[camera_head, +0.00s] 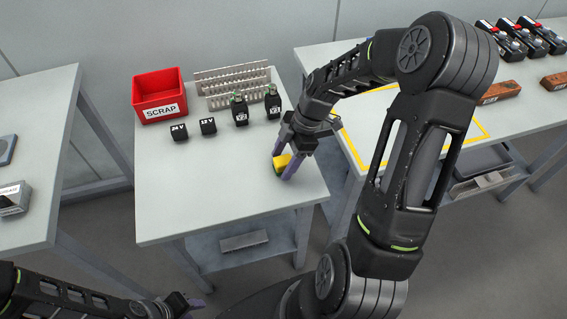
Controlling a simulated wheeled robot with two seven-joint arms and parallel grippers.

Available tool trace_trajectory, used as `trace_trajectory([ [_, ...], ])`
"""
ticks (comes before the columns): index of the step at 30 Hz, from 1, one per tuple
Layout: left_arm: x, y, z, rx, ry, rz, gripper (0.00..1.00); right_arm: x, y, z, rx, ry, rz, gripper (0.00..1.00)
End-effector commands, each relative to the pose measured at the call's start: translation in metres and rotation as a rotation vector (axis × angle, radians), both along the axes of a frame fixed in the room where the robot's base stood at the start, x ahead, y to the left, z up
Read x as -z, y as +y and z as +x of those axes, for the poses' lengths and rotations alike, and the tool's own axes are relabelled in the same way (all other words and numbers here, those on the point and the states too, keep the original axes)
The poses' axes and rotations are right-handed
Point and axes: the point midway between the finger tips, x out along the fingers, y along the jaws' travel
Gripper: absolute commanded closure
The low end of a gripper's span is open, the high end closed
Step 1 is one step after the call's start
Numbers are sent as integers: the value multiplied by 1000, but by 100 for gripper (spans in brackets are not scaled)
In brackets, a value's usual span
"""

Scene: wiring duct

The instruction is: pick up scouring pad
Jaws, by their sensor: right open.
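The yellow scouring pad (281,162) with a dark side sits at the right part of the middle table (200,205). My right gripper (284,163) points down at it, with its purple fingers around or just in front of the pad. The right jaws are open, and I cannot tell whether a finger touches the pad. Part of the pad is hidden by the fingers. My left gripper (190,303) is low at the picture's bottom left, off the table, and its jaw state is unclear.
A red SCRAP bin (159,97), a grey slotted wiring duct (232,86), two small black 24V blocks (208,127) and two taller black devices (240,109) stand along the table's back. The front left is clear. Another table with a yellow outline (480,128) stands right.

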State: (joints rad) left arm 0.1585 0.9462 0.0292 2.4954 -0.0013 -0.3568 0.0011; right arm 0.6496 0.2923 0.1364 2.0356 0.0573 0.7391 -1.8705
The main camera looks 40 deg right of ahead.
Motion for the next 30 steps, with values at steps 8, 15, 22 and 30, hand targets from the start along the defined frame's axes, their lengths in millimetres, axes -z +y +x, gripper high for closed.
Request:
trace_trajectory([
  [8, 0, 0, 0, 0, 0, 0, 64, 0, 0, 0, 0, 0, 0, 56],
  [15, 0, 0, 0, 0, 0, 0, 64, 0, 0, 0, 0, 0, 0, 76],
  [22, 0, 0, 0, 0, 0, 0, 64, 0, 0, 0, 0, 0, 0, 95],
  [30, 0, 0, 0, 0, 0, 0, 64, 0, 0, 0, 0, 0, 0, 100],
])
